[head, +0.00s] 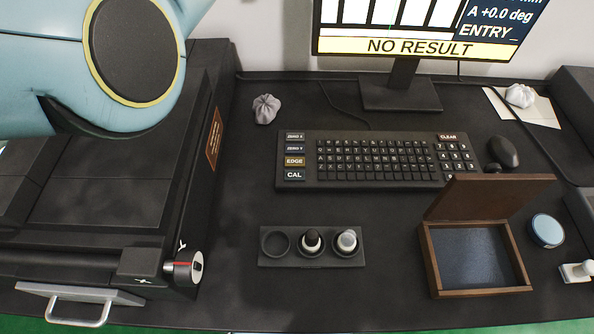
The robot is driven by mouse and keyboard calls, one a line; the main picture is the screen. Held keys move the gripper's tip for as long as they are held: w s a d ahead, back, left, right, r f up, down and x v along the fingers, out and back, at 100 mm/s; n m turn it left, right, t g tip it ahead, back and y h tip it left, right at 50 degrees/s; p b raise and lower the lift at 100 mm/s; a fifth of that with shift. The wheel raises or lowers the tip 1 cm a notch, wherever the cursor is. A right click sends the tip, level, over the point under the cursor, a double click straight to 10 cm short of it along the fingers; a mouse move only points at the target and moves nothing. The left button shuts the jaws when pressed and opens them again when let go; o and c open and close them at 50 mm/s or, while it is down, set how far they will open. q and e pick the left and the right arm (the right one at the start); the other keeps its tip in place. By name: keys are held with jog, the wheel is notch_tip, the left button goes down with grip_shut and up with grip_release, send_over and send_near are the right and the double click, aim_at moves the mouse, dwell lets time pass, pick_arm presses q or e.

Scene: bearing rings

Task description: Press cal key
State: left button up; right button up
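The CAL key (294,175) is the lowest of the labelled keys on the left end of the black keyboard (375,160). It is dark with white letters, and nothing covers it. The monitor (415,30) behind shows "NO RESULT" on a yellow bar. A pale blue part of my arm fills the upper left. Neither gripper is in view.
A dark machine (100,200) with a front handle stands at left. A holder (270,259) with two bottle-like items sits before the keyboard. An open wooden box (480,258), a round blue-topped tin (547,230) and a mouse (503,152) are at right. The desk between keyboard and holder is clear.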

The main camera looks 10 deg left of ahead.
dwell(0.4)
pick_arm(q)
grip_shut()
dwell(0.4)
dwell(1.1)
